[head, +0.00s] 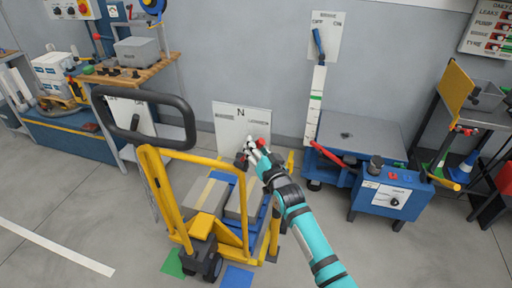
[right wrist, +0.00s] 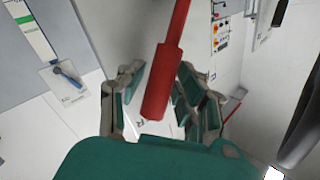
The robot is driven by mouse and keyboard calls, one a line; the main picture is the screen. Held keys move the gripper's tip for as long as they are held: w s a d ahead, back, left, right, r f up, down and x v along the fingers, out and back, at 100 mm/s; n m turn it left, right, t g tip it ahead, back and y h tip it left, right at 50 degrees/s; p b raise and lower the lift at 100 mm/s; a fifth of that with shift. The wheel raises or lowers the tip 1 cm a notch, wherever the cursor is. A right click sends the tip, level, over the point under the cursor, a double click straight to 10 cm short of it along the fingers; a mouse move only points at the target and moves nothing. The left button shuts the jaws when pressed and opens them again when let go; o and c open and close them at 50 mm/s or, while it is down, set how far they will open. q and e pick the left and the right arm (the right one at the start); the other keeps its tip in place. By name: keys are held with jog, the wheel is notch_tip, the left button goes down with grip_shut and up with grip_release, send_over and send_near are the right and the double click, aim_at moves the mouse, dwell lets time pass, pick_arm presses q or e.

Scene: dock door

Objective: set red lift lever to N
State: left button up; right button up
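The red lift lever (head: 263,142) shows only as a small red piece beside my right gripper (head: 252,154) in the head view. Behind it stands a white plate (head: 239,122) marked N at its top middle; its other labels are too small to read. In the right wrist view the red lever's thick handle (right wrist: 162,85) hangs between the spread fingers of my right gripper (right wrist: 158,98). Gaps show on both sides, so the gripper is open around the handle. The lever's exact setting cannot be told. My left gripper is out of view.
A yellow pallet truck (head: 152,170) with a black loop handle (head: 143,102) stands left of my right arm, with boxes (head: 205,193) on it. A blue lift table (head: 360,140) with another red bar (head: 329,153) stands to the right. A workbench (head: 125,75) is at the left.

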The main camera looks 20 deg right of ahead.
grip_shut()
dwell(0.3)
jog(key=shift+a+r+p, duration=0.1)
jog(key=shift+r+p, duration=0.1)
jog(key=shift+p, duration=0.25)
jog(key=a+n+g+p, duration=0.1)
jog(key=p, duration=0.1)
jog(key=w+a+r+n+g+p, duration=0.1)
jog(key=p, duration=0.2)
jog(key=w+a+n+g+p, duration=0.1)
jog(key=p, duration=0.1)
jog(key=shift+r+h+p, duration=0.3)
jog(key=shift+r+h, duration=0.05)
jog(key=shift+h, duration=0.05)
jog(key=shift+w+a+n+g+h+p, duration=0.3)
jog(key=shift+w+a+n+g+p, duration=0.25)
jog(key=shift+p, duration=0.4)
jog(key=shift+a+f+n+p, duration=0.2)
jog(key=shift+n+p, duration=0.05)
jog(key=shift+p, duration=0.1)
